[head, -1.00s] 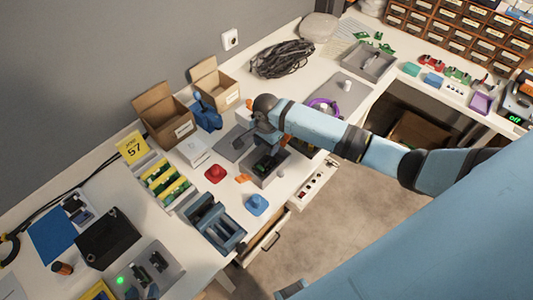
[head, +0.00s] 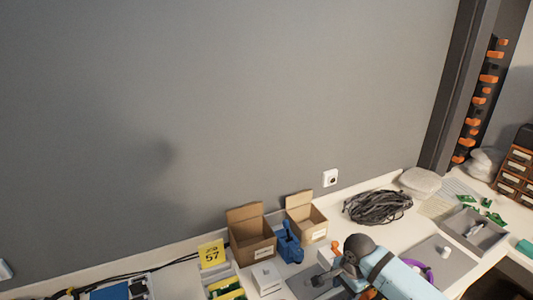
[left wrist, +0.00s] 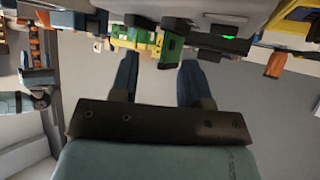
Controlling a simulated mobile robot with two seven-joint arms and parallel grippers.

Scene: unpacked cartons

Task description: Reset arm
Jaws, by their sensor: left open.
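My left gripper (left wrist: 158,78) shows in the left wrist view with its two blue fingers spread apart and nothing between them. Beyond the fingertips, at the top of that view, are green and yellow parts (left wrist: 150,42); the gripper appears apart from them. My left arm is not in the head view. My right arm (head: 395,278) enters at the lower right of the head view, over the bench. Its gripper (head: 345,284) is at the bottom edge, mostly cut off, so its jaws cannot be made out.
Two open cardboard boxes (head: 252,250) stand by the wall, with a blue part (head: 289,244) beside them. A yellow 57 sign (head: 211,254), a coiled dark cable (head: 377,207) and a grey tray (head: 474,230) are on the bench (head: 405,233). The grey wall (head: 220,110) fills the upper view.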

